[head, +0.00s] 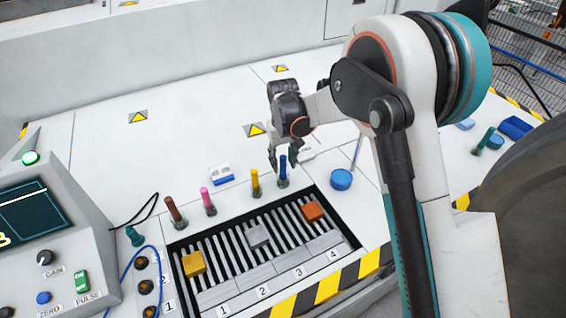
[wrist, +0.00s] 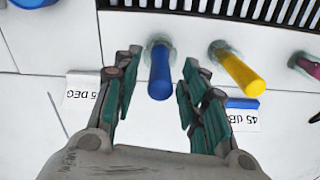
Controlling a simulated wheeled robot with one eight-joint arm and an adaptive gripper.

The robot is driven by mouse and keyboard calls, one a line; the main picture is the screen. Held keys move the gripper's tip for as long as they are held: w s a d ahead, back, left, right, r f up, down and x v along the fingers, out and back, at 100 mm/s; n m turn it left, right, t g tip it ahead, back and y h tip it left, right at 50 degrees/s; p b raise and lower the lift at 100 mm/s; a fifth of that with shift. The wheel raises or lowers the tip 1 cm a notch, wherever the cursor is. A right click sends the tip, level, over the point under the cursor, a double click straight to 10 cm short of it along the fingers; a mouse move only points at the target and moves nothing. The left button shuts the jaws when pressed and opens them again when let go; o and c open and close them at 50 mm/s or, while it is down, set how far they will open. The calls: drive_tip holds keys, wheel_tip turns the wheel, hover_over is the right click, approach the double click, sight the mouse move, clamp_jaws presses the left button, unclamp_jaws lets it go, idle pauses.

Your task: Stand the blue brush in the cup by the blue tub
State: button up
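The blue brush (head: 283,170) stands in a small cup at the back edge of a slotted bed, at the right end of a row of coloured handles. In the wrist view the blue handle (wrist: 160,76) points towards me, its base in a clear greenish cup (wrist: 157,41). My gripper (wrist: 159,72) is open, with one finger on each side of the handle and a gap to both; it also shows in the head view (head: 283,160). A round blue tub (head: 341,180) with a thin rod beside it stands to the right. I cannot make out a separate cup there.
Yellow (head: 255,184), pink (head: 207,201) and brown (head: 173,210) handles stand left of the blue one. The slotted bed (head: 335,248) holds several blocks. A blue tray (head: 515,128) lies far right. White panel behind is mostly clear.

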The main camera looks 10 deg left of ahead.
wheel_tip(320, 180, up, 11)
drive_tip(key=shift+f, duration=0.15)
idle(0.9)
